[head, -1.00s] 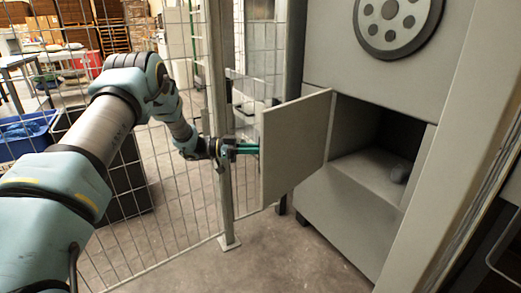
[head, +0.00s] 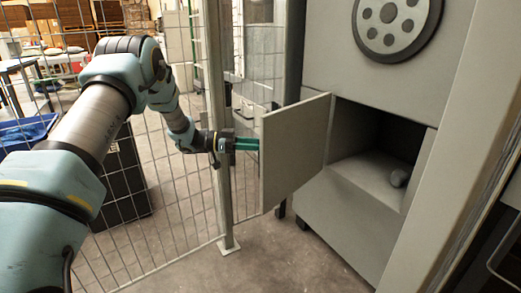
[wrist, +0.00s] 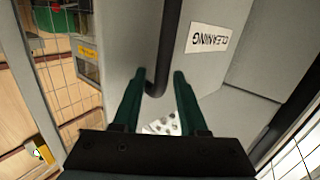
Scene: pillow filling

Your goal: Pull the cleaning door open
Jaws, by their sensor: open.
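The cleaning door (head: 294,150) is a flat grey panel. It stands swung well out from the machine, with the dark compartment behind it exposed. My gripper (head: 258,144) is at the door's left edge in the head view, and its fingertips are partly hidden by the panel. In the wrist view my gripper (wrist: 158,82) is open, with two green fingers apart. The black bar handle (wrist: 168,45) runs down between the fingers, and its bent end lies near the fingertips. A white label (wrist: 208,38) reading CLEANING shows upside down on the door. Contact with the handle cannot be told.
The grey machine (head: 345,220) fills the right side, with a round disc (head: 396,22) above the opening. The floor before the machine is clear.

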